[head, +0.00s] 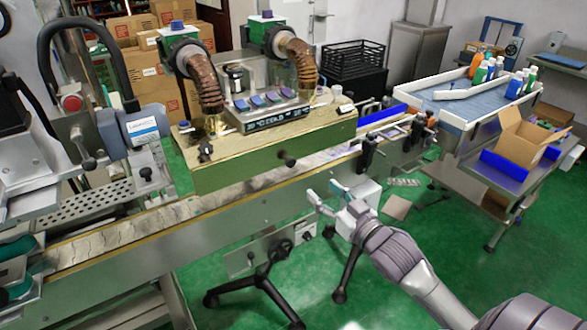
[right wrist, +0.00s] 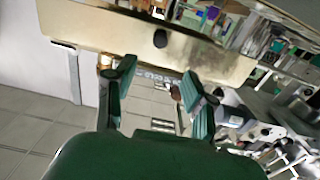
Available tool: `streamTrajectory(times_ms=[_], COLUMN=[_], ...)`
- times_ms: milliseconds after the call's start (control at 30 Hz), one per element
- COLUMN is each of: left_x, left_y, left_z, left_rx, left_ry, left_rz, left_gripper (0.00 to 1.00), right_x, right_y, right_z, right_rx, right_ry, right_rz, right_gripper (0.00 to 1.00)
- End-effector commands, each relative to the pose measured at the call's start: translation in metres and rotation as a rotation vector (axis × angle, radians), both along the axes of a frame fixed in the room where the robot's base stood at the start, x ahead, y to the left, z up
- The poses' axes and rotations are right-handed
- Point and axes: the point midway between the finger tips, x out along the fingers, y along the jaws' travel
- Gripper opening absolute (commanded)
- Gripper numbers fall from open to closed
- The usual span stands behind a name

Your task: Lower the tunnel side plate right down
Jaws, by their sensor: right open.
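The tunnel side plate (head: 240,172) is the long olive-beige panel on the near side of the heat tunnel, with a black knob (head: 289,162) low on its face. A strip of conveyor belt shows below its lower edge. In the right wrist view the plate (right wrist: 205,52) crosses the top, its knob (right wrist: 160,38) centred beyond my fingertips. My right gripper (head: 325,192) is open and empty, in front of the conveyor, below and right of the knob. Its two teal-padded fingers (right wrist: 160,72) stand apart with the knob not between them.
The conveyor (head: 150,217) runs under the tunnel. Black clamps (head: 368,150) stand on its near edge right of the plate. Brown hoses (head: 303,62) rise above the tunnel.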

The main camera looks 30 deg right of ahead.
Motion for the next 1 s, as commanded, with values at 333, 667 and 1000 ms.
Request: streamTrajectory(times_ms=[333,667,1000], left_x=[0.000,0.000,0.000], left_y=[0.000,0.000,0.000], left_z=[0.010,0.017,0.019], left_rx=[0.000,0.000,0.000], left_ry=[0.000,-0.001,-0.001], left_rz=[0.000,0.000,0.000], left_gripper=[0.00,0.00,0.00], right_x=[0.061,0.120,0.135], right_y=[0.001,0.004,0.005], right_z=[0.004,0.001,0.000], right_rx=[0.000,0.000,-0.001], right_ry=[-0.003,0.001,0.001], right_rz=[-0.002,-0.002,-0.001], right_gripper=[0.54,0.54,0.54])
